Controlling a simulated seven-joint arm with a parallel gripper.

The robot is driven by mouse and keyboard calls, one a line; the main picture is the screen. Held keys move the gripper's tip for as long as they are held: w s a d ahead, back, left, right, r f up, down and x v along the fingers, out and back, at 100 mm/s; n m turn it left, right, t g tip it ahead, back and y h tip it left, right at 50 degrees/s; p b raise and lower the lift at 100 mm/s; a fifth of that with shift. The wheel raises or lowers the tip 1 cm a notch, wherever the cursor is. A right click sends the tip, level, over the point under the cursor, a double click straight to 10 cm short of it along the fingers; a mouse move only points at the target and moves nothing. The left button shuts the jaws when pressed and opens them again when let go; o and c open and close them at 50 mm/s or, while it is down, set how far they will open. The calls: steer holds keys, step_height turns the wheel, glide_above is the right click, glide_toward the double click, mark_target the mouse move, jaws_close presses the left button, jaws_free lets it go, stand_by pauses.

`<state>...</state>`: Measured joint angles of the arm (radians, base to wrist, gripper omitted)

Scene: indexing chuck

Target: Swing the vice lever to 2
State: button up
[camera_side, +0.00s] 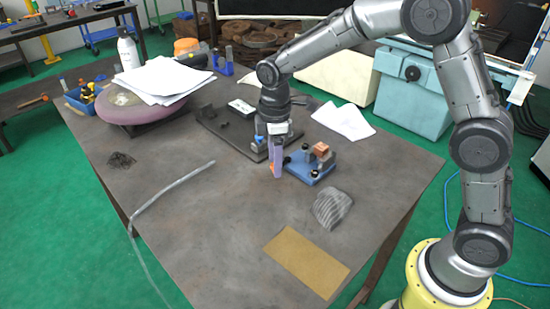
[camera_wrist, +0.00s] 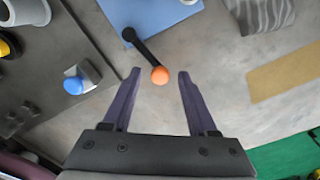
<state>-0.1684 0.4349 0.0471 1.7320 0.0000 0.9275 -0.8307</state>
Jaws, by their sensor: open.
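The blue vice base (camera_side: 312,170) sits on the table in the side view, with a copper-coloured block (camera_side: 321,150) and black knobs on it. In the wrist view, part of the blue base (camera_wrist: 165,12) shows at the top. A black lever (camera_wrist: 143,48) reaches out from it and ends in an orange ball (camera_wrist: 159,75). My gripper (camera_wrist: 160,82) is open, with the ball between its fingertips and a gap on each side. In the side view, my gripper (camera_side: 275,168) points down just left of the base. No numbers can be read.
A dark plate (camera_side: 215,122) with a blue knob (camera_wrist: 73,86) lies left of the gripper. A ribbed grey piece (camera_side: 333,209) and a tan sheet (camera_side: 306,262) lie towards the front. The table's front left is mostly clear, apart from a clear tube (camera_side: 170,184).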

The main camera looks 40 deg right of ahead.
jaws_close()
stand_by(0.3)
stand_by(1.1)
